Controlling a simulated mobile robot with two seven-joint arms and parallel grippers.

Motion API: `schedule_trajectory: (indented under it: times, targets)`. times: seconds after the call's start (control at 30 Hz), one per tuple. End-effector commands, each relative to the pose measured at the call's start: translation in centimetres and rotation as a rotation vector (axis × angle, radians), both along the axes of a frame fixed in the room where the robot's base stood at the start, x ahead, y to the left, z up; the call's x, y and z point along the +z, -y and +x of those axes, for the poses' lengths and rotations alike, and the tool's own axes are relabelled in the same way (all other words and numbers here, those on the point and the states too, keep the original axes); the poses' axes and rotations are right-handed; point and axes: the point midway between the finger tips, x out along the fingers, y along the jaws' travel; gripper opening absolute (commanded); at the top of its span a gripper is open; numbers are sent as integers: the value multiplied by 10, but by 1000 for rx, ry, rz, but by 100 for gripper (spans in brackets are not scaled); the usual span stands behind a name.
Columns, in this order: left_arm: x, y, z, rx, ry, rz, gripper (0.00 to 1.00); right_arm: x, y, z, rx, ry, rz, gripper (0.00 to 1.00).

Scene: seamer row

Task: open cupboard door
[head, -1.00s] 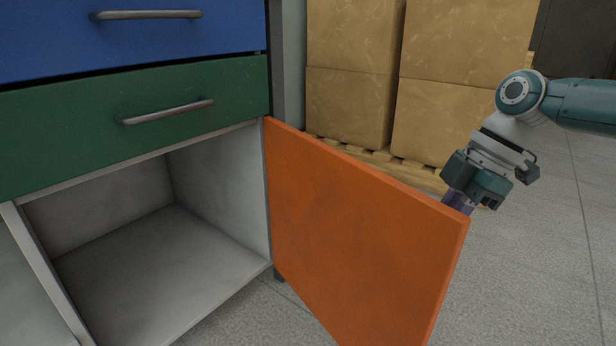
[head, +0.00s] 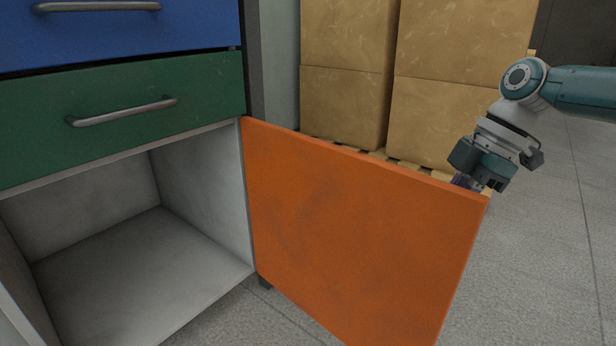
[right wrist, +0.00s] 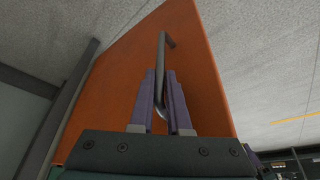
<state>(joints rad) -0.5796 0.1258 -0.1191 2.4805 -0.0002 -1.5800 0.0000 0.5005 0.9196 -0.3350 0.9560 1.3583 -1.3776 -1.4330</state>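The orange cupboard door (head: 360,235) stands wide open, hinged at the right side of the cupboard (head: 205,185), whose lower compartment is exposed and looks empty. My right gripper (head: 466,182) is at the far side of the door, near its free upper corner, its fingertips hidden there in the head view. In the right wrist view, the purple fingers (right wrist: 162,90) are closed on either side of the grey bar handle (right wrist: 164,60) on the orange door (right wrist: 195,65). My left gripper is not in view.
A green drawer (head: 60,130) and a blue drawer (head: 100,38), both shut, sit above the compartment. Cardboard boxes (head: 345,100) on a wooden pallet (head: 405,165) stand behind the door. Grey floor (head: 550,270) is clear to the right.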

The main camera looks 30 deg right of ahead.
Motion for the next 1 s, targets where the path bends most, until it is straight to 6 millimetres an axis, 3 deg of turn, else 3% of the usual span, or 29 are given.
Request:
schedule_trajectory:
  times: [0.03,0.27,0.57,1.0]
  targets:
    - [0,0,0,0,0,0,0,-1,-1,-1,1,-2,1,20]
    - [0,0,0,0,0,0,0,-1,-1,0,1,-2,1,45]
    - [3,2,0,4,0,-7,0,3,1,-1,1,0,0,45]
    - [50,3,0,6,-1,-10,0,78,27,-15,0,0,-1,45]
